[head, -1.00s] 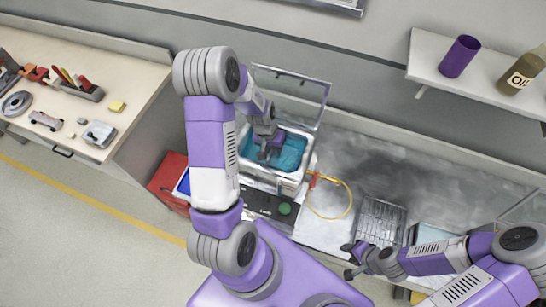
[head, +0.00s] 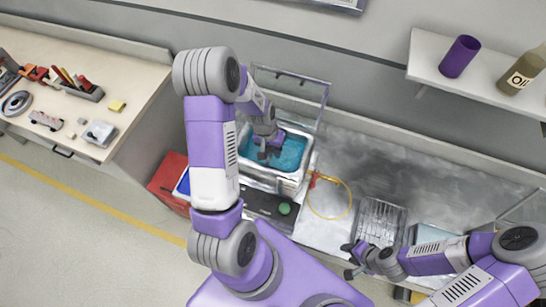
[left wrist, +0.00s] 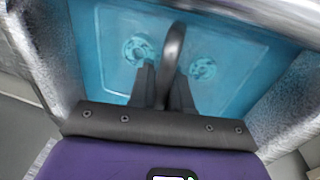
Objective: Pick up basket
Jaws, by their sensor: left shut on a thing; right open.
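My left gripper (head: 267,150) reaches down into a metal tank (head: 272,184) of blue liquid (head: 292,155). In the left wrist view its fingers (left wrist: 162,88) are shut on a dark grey curved handle (left wrist: 172,55), which I take to be the basket's handle. Two round pale shapes (left wrist: 203,68) show in the blue beyond the fingers. The rest of the basket cannot be made out clearly. My right gripper (head: 350,260) is open and empty, above the bench near a metal rack.
The tank's raised clear lid (head: 291,92) stands behind my left gripper. A yellow hose (head: 349,205) lies right of the tank, then a metal rack (head: 381,220). A red box (head: 165,180) is at left. The grey bench (head: 390,170) between tank and shelf is clear.

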